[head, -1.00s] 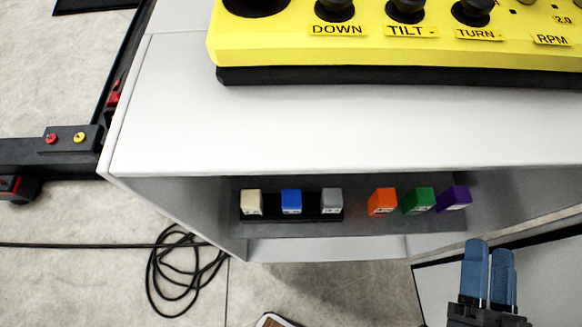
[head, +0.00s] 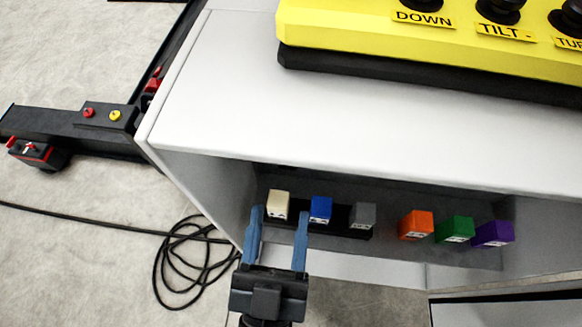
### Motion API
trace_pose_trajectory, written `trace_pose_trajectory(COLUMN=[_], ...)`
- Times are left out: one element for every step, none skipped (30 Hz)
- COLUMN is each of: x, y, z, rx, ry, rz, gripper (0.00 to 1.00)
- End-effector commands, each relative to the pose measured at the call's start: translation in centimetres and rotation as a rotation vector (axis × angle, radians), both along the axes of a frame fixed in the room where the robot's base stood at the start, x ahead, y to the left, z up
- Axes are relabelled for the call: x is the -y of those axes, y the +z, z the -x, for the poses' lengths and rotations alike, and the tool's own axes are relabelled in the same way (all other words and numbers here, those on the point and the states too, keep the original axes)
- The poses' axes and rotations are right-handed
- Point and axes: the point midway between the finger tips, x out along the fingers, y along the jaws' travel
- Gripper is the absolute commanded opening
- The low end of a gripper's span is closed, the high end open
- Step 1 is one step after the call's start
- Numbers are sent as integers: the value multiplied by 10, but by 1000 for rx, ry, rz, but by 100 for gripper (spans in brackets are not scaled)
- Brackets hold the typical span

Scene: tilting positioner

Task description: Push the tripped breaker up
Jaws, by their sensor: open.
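A row of coloured breaker blocks shows in the recess under the white cabinet top: cream (head: 278,204), blue (head: 320,209), grey (head: 362,215), orange (head: 416,224), green (head: 455,229) and purple (head: 493,233). I cannot tell which one is tripped. A black strip shows below the cream, blue and grey blocks. My gripper (head: 279,212) is open and empty, its two blue fingers apart. In the picture the fingertips lie on either side of the cream block, the right one just below-left of the blue block. I cannot tell whether they touch anything.
The white cabinet top (head: 330,130) overhangs the recess. A yellow control box (head: 350,30) with black knobs stands on it. A black cable (head: 185,262) lies coiled on the floor at left. A dark beam (head: 60,125) with red and yellow buttons sits left of the cabinet.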

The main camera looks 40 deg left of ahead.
Motion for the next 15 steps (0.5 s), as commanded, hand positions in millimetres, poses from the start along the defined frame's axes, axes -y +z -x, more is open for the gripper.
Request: trace_pose_trajectory(x=[-3, -4, -6, -9, -11, -14, -16, -19, -22, -24, -26, -28, -30, -31, -33], y=[2, 3, 6, 8, 10, 12, 14, 16, 18, 20, 21, 23, 24, 25, 26], z=[-3, -6, -10, -13, -17, -22, -26, -29, -35, -38, -41, -45, -48, -51, -53], rx=[1, 1, 3, 3, 2, 2, 2, 2, 2, 1, 3, 1, 1, 1, 1], ry=[0, 0, -1, 0, 0, 0, 0, 1, 1, 1, 0, 0, 0, 0, 1], rz=[-1, -1, -1, -2, -2, -2, -2, -3, -3, -2, -2, -2, -2, -2, -1], gripper=[53, 53, 53, 53, 53, 53, 53, 53, 53, 53, 53, 53, 53, 53, 53])
